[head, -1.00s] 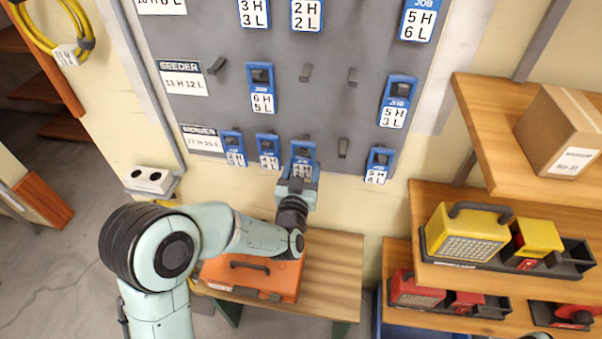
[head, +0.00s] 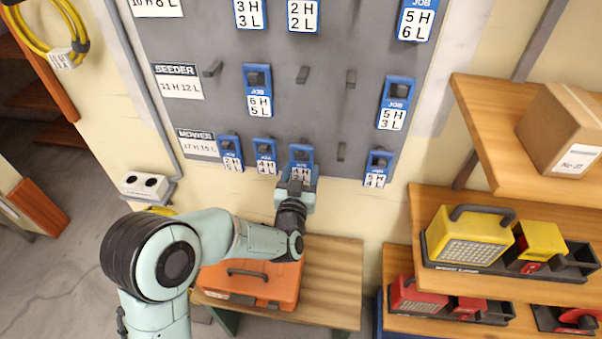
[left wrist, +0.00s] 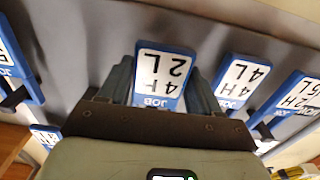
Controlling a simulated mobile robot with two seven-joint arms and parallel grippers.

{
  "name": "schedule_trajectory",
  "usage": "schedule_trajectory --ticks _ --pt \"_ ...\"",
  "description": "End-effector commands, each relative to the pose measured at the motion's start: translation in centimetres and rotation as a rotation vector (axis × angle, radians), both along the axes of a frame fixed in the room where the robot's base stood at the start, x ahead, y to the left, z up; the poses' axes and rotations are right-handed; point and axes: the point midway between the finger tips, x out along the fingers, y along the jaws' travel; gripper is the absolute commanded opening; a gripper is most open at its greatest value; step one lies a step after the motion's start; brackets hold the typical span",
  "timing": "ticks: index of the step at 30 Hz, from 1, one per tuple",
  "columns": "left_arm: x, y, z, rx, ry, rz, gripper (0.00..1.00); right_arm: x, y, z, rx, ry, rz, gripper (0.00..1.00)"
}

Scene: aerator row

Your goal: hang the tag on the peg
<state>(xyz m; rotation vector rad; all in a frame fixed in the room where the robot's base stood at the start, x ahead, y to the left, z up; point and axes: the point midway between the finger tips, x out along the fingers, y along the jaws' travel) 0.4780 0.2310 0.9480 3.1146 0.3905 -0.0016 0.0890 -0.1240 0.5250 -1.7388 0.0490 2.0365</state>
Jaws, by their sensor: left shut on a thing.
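A blue-framed white job tag (head: 301,156) reading 4 H 2 L, upside down in the left wrist view (left wrist: 162,72), is at the grey board's bottom row. My left gripper (head: 298,180) is shut on its lower end from below. In the left wrist view the gripper's fingers (left wrist: 160,90) stand on either side of the tag. The tag's top is at the board, but I cannot tell whether a peg passes through its opening. Bare pegs show beside it (head: 341,151) and in the row above (head: 302,74) (head: 350,78). My right gripper is out of view.
Neighbouring tags hang close by on the left (head: 265,156) and on the right (head: 377,168). More tags hang above, one reading 6 H 5 L (head: 258,90). Below are a wooden bench (head: 335,270) and an orange case (head: 270,282). Shelves with a carton (head: 560,125) stand at right.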

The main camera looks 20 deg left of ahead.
Motion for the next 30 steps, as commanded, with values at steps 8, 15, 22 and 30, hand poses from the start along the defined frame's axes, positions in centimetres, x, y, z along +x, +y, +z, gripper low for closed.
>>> schedule_trajectory --ticks 8,15,22,30 --pt "0.00 0.01 0.02 0.000 0.000 0.000 0.39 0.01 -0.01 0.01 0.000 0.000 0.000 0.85" --pt "-0.01 0.01 0.00 0.000 0.000 0.000 0.93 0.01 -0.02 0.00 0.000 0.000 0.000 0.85" --pt "-0.01 0.02 -0.02 0.000 0.000 0.000 0.85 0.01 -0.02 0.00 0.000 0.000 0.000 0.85" --pt "-0.01 0.01 -0.02 0.000 0.000 0.000 0.85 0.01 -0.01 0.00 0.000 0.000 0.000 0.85"
